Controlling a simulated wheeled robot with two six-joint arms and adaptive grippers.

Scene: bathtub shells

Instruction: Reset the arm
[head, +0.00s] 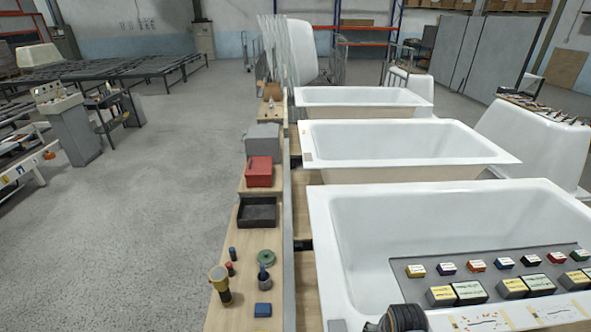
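Neither gripper's fingers can be made out in the head view. A dark, ribbed, rounded object (403,318) is cut off by the bottom edge, over the near rim of the closest bathtub shell. I cannot tell whether it is a tool or a part of my arm. The closest white bathtub shell (325,225) stands at the lower right, with two more white shells, the middle one (315,133) and the far one (310,96), in a row behind it.
A grey tray (418,290) with several coloured blocks lies across the closest shell. A narrow wooden bench (226,316) left of the shells holds a yellow-topped torch-like tool (219,285), a black tray (257,212) and a red box (259,171).

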